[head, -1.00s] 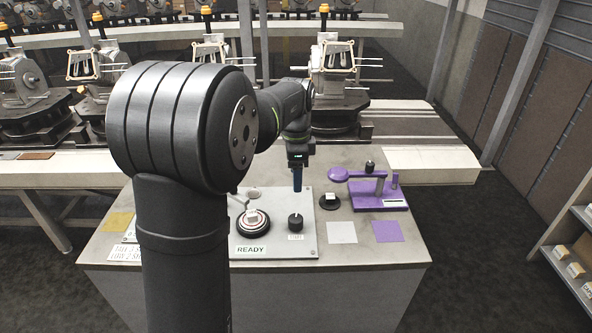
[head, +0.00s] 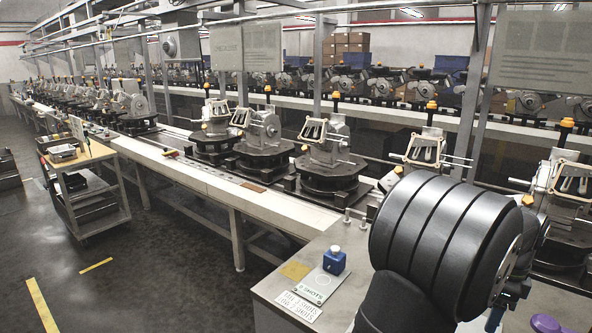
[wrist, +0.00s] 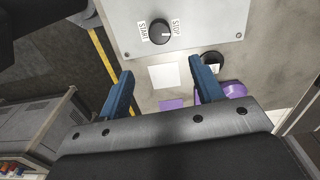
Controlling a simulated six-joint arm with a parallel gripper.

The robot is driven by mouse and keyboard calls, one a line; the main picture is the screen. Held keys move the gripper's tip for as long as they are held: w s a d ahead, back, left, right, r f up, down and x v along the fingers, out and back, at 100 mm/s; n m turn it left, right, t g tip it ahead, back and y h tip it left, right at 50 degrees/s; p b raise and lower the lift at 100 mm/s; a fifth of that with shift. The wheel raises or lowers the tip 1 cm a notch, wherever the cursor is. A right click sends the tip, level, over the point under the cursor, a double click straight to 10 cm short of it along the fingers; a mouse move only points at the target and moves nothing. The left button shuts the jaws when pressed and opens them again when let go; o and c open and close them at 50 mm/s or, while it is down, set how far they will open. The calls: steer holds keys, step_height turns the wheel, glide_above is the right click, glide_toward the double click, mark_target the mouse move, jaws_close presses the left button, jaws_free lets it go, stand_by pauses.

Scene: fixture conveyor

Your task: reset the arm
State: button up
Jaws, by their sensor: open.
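My gripper (wrist: 161,68) is open, with its two blue fingers apart and nothing between them in the wrist view. It is above the worktop, near the panel (wrist: 206,18) with the START/STOP knob (wrist: 159,31). A white square (wrist: 164,77) and a purple square (wrist: 172,104) lie on the worktop below and between the fingers. In the head view my arm's large dark joint fills the lower right and hides most of the gripper.
A black round piece (wrist: 213,59) and a purple fixture (wrist: 235,90) are beside the right finger. A blue box with a white button (head: 334,261) stands on the bench. Conveyor fixtures (head: 330,160) line the back.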

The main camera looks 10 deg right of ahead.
step_height(320, 180, down, 15)
steer(key=shift+f, duration=0.1)
stand_by(0.3)
step_height(320, 180, up, 17)
step_height(320, 180, down, 17)
steer(key=n, duration=0.3)
steer(key=shift+n, duration=0.4)
steer(key=n, duration=0.4)
steer(key=shift+n, duration=0.4)
steer(key=n, duration=0.4)
steer(key=shift+n, duration=0.3)
steer(key=n, duration=0.4)
steer(key=shift+w, duration=0.1)
